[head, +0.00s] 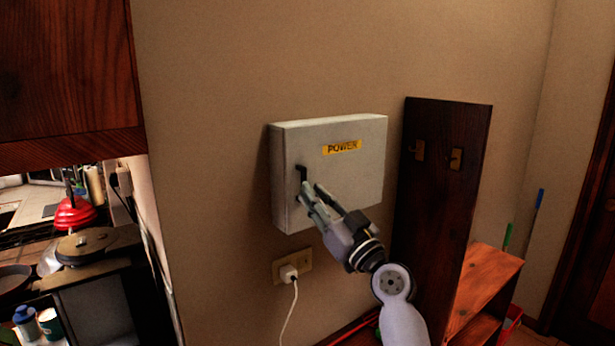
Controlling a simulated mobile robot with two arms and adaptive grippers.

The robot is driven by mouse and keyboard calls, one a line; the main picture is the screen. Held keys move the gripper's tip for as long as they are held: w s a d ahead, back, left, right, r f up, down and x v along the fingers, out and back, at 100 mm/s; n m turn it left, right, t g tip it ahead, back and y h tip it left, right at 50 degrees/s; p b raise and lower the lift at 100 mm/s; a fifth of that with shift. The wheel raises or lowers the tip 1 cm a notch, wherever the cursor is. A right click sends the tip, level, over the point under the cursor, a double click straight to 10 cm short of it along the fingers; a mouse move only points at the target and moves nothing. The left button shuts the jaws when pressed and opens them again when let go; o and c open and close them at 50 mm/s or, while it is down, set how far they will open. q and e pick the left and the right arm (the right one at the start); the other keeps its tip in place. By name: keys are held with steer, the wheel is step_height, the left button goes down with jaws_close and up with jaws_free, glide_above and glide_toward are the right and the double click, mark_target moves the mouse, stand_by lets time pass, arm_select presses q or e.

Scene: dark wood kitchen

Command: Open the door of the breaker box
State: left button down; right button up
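The breaker box (354,178) is a light grey box on the beige wall, with a yellow "POWER" label (342,147) on its front. Its door looks shut. A dark handle (303,176) sits near the left edge of the front. My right gripper (308,193) reaches up from the lower right, with its fingertips at the handle, just below and beside its upper part. The fingers hide part of the box front. I cannot tell whether they touch the handle or are closed on it. My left gripper is not in view.
A wall outlet (304,260) with a white plug and cord is below the box. A dark wood panel with hooks (440,190) and a wooden bench (485,285) stand to the right. A counter with a pan and jars is at the left. The wall left of the box is clear.

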steer(key=x, duration=0.3)
steer(key=shift+w+a+p, duration=0.1)
steer(key=shift+p, duration=0.2)
steer(key=shift+c, duration=0.4)
jaws_close()
